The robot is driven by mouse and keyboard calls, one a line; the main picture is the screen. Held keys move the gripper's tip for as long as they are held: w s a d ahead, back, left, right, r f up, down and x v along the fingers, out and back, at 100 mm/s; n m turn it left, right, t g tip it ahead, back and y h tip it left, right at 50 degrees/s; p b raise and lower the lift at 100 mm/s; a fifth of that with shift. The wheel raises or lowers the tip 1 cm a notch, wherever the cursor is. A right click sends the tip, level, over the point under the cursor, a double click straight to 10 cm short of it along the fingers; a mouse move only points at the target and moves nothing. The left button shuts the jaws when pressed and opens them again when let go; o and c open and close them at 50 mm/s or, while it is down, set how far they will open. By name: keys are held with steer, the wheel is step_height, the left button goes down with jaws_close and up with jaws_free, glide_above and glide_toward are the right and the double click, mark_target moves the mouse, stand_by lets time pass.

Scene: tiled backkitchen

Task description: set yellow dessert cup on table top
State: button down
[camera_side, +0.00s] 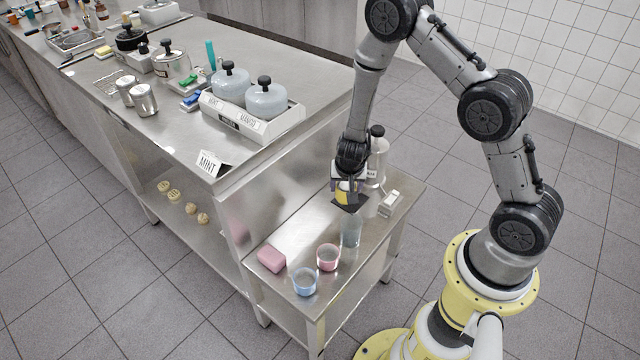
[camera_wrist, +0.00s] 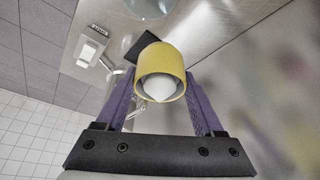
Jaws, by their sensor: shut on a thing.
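The yellow dessert cup (camera_side: 343,196) is held in my gripper (camera_side: 347,187) above the far part of the low steel table (camera_side: 300,238). In the wrist view the yellow cup (camera_wrist: 160,56) sits between the two purple fingers of my gripper (camera_wrist: 161,88), which is shut on it. A rounded white thing (camera_wrist: 159,88) shows inside the cup's mouth. A black flat square (camera_side: 350,204) shows just below the cup. I cannot tell how large the gap under the cup is.
On the low table stand a clear glass (camera_side: 351,232), a pink cup (camera_side: 327,257), a blue cup (camera_side: 304,282), a pink block (camera_side: 272,258), a bottle (camera_side: 377,158) and a small white box (camera_side: 390,204). The taller counter (camera_side: 240,165) with a MINT sign (camera_side: 208,164) borders it at left.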

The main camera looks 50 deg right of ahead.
steer(key=shift+w+a+r, duration=0.1)
steer(key=shift+r, duration=0.35)
steer(key=w+a+r+n+t+y, duration=0.15)
steer(key=w+a+r+n, duration=0.35)
steer(key=r, duration=0.5)
steer(key=w+a+r+n+y, duration=0.2)
steer(key=w+a+r+n, duration=0.2)
steer(key=a+r, duration=0.5)
steer(key=w+a+r+n+y, duration=0.1)
steer(key=w+a+r+n, duration=0.35)
steer(key=r, duration=0.65)
steer(key=w+a+f, duration=0.1)
steer(key=w+f, duration=0.1)
steer(key=w, duration=0.2)
steer(key=w+a+f, duration=0.1)
steer(key=w+f, duration=0.2)
steer(key=w, duration=0.1)
steer(key=w+a+f, duration=0.1)
steer(key=w+f, duration=0.1)
steer(key=w, duration=0.2)
steer(key=shift+f, duration=0.2)
steer(key=shift+w+a+f, duration=0.15)
steer(key=shift+w+f, duration=0.55)
steer(key=shift+f, duration=1.6)
steer(key=shift+f, duration=0.1)
